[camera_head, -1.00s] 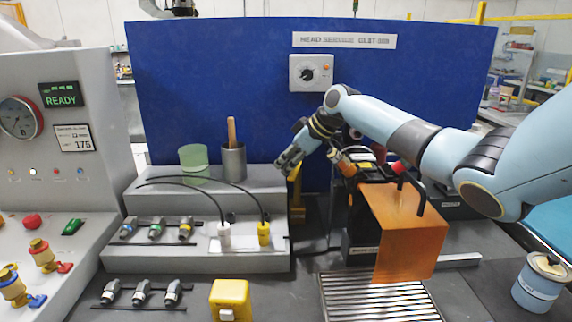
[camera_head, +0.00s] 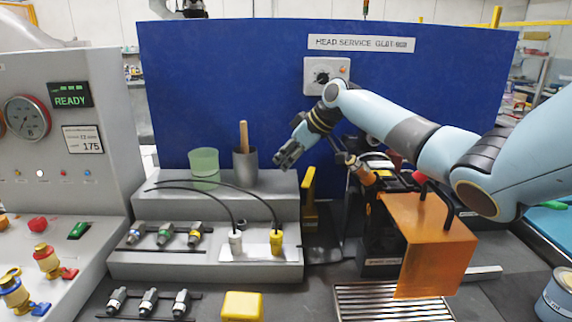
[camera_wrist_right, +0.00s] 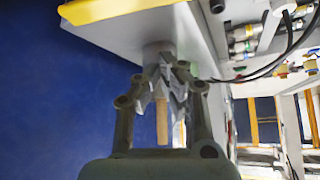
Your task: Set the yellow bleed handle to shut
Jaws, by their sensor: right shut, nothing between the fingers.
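A yellow upright piece (camera_head: 309,197), perhaps the bleed handle, stands just right of the grey stepped shelf, in front of the blue panel. Its mounting and setting cannot be made out. My right gripper (camera_head: 283,161) is shut and empty, in the air above and left of that piece, apart from it. In the right wrist view the shut fingers (camera_wrist_right: 163,65) show with a wooden stick (camera_wrist_right: 162,120) beyond them. A yellow bar (camera_wrist_right: 110,10) crosses the top left there; I cannot tell whether it is the same piece. My left gripper is not in view.
A grey cup (camera_head: 245,167) with a wooden stick and a green cup (camera_head: 204,168) stand on the shelf (camera_head: 280,190). A grey console (camera_head: 90,195) stands at left. A yellow box (camera_head: 241,306) lies in front.

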